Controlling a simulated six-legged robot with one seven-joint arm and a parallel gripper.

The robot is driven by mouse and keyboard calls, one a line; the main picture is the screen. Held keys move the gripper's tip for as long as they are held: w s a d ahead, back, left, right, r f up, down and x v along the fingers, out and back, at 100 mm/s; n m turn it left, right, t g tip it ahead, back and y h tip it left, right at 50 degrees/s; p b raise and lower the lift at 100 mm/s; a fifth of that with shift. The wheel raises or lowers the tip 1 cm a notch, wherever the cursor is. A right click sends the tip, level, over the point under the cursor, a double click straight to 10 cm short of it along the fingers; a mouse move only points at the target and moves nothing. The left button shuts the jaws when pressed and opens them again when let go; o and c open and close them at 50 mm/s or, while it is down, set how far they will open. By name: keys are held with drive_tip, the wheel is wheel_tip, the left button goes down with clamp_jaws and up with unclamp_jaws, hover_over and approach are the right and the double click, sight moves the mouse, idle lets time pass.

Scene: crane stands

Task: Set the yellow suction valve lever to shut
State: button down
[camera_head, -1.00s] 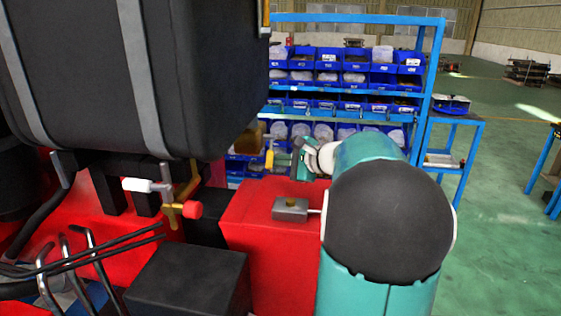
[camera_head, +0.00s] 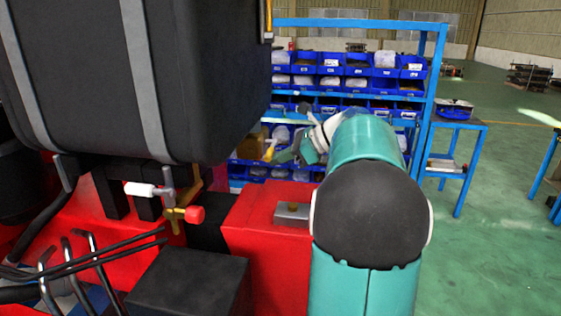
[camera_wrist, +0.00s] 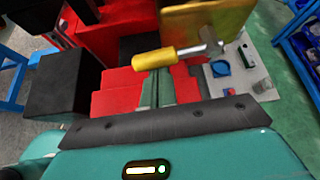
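The yellow lever (camera_wrist: 155,60) lies nearly crosswise in the wrist view, on a grey stem in front of a dull yellow valve body (camera_wrist: 190,20). In the head view the lever (camera_head: 270,150) is small and slightly tilted. My gripper (camera_wrist: 157,78) has its two green fingers close together, with no clear gap. Their tips end at the lever's handle or just behind it; whether they touch cannot be told. In the head view my gripper (camera_head: 282,156) is just right of the lever, partly hidden by my arm.
A black tank (camera_head: 90,80) hangs over the red machine body (camera_head: 265,225) at left. A small valve with a red knob (camera_head: 194,214) sits below it. A blue rack of bins (camera_head: 350,75) stands behind.

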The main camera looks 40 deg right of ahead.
drive_tip(key=shift+a+r, duration=0.1)
drive_tip(key=shift+r, duration=0.25)
drive_tip(key=shift+f, duration=0.1)
idle(0.4)
drive_tip(key=f, duration=0.3)
drive_tip(key=shift+s+d+f, duration=0.2)
drive_tip(key=shift+d, duration=0.05)
drive_tip(key=shift+s+d, duration=0.35)
drive_tip(key=shift+s, duration=0.15)
drive_tip(key=v, duration=0.9)
drive_tip(key=shift+w, duration=0.2)
